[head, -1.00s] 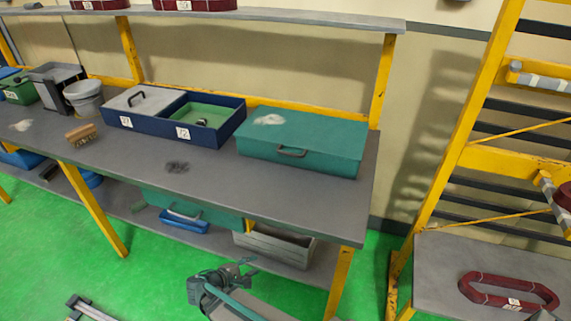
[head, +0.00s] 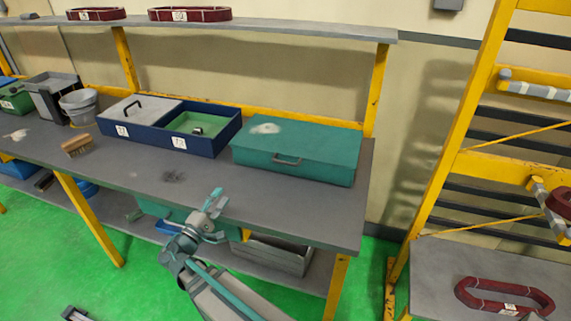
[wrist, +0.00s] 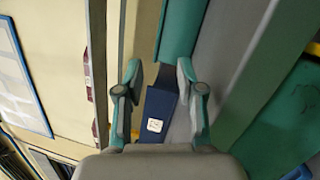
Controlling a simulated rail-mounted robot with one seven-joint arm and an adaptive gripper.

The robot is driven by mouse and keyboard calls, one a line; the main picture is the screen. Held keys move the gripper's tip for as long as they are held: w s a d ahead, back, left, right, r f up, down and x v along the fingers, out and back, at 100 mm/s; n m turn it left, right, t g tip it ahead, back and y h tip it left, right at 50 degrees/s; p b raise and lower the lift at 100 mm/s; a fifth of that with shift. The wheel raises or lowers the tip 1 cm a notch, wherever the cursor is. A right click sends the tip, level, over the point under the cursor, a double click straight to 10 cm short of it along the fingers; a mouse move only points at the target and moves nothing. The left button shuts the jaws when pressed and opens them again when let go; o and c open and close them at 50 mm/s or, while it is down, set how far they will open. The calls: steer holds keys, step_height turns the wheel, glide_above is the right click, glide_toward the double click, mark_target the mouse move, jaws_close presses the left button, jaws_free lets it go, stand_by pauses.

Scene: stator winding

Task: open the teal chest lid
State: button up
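The teal chest (head: 300,150) sits closed on the right end of the grey workbench, its lid down. A grey handle (head: 287,161) is on its front side, and a pale smudge marks the lid. My gripper (head: 215,200) is in front of the bench's front edge, lower left of the chest and apart from it. In the wrist view my gripper (wrist: 160,85) has its two fingers spread with nothing between them. Part of the teal chest (wrist: 182,32) shows beyond the fingers at the top of that view.
A navy two-compartment box (head: 172,125), one side lidded, stands left of the chest; it also shows in the wrist view (wrist: 160,108). A brush (head: 77,146) and grey bucket (head: 78,106) stand farther left. The bench top (head: 225,180) before the chest is clear. A yellow rack (head: 440,150) stands right.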

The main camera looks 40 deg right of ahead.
mark_target(285, 163)
steer(key=s+d+m+g, duration=0.1)
steer(key=d+m, duration=0.1)
steer(key=d, duration=0.2)
steer(key=s+d+r+m+g, duration=0.1)
steer(key=s+d+m+g, duration=0.1)
steer(key=d, duration=0.3)
steer(key=s+d+r+m+g+h, duration=0.1)
steer(key=s+d+m, duration=0.1)
steer(key=d, duration=0.2)
steer(key=shift+d+r+g, duration=0.15)
steer(key=shift+d+g, duration=0.25)
steer(key=p+x, duration=0.3)
steer(key=x, duration=0.7)
steer(key=shift+w+d, duration=0.1)
steer(key=shift+d, duration=0.1)
steer(key=shift+c, duration=0.2)
jaws_close()
steer(key=shift+r, duration=0.1)
